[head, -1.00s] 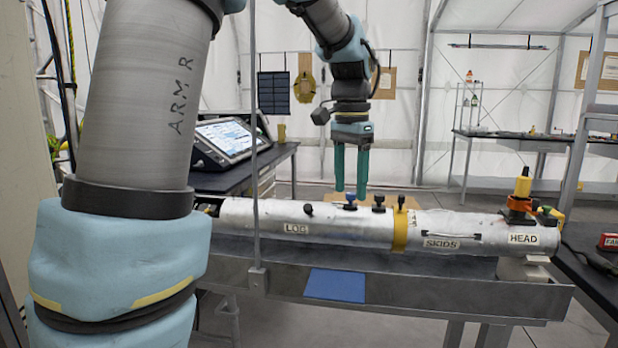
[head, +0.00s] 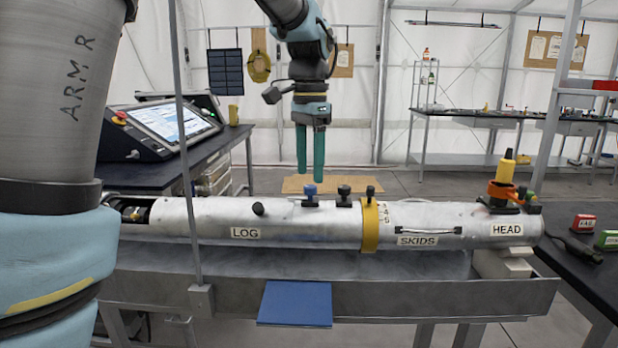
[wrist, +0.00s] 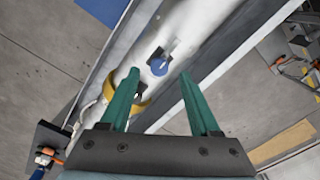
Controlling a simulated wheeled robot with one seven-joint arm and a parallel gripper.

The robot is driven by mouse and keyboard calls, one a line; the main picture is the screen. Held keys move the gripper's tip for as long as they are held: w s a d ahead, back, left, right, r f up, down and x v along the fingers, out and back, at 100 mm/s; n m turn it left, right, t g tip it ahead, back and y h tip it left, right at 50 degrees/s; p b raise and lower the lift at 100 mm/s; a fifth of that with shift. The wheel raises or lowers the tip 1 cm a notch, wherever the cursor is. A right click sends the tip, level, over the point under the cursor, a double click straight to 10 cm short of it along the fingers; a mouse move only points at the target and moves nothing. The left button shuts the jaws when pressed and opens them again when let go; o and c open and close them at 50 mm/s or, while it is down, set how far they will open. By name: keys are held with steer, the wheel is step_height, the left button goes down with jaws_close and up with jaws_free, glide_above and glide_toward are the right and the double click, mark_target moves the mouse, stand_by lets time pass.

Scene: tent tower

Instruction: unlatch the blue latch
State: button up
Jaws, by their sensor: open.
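The blue latch (head: 310,193) stands on top of the silver tube (head: 290,228), left of a dark latch (head: 344,196) and the yellow band (head: 370,226). It also shows in the wrist view (wrist: 158,62), beyond my fingertips and between their lines. My gripper (head: 311,172) points down with two green fingers, open and empty. In the head view its fingertips are just above the blue latch; the depth gap is hard to judge. In the wrist view the fingers (wrist: 158,78) are apart, and the latch appears clear of them.
Another dark knob (head: 258,209) is on the tube near the LOG label. A yellow and orange fitting (head: 503,180) rises at the HEAD end. The tube lies on a grey trough (head: 400,290) with a blue plate (head: 295,304) at its front. A thin upright post (head: 187,150) stands in front.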

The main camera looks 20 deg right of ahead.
mark_target(310, 186)
steer(key=shift+f, duration=1.5)
jaws_close()
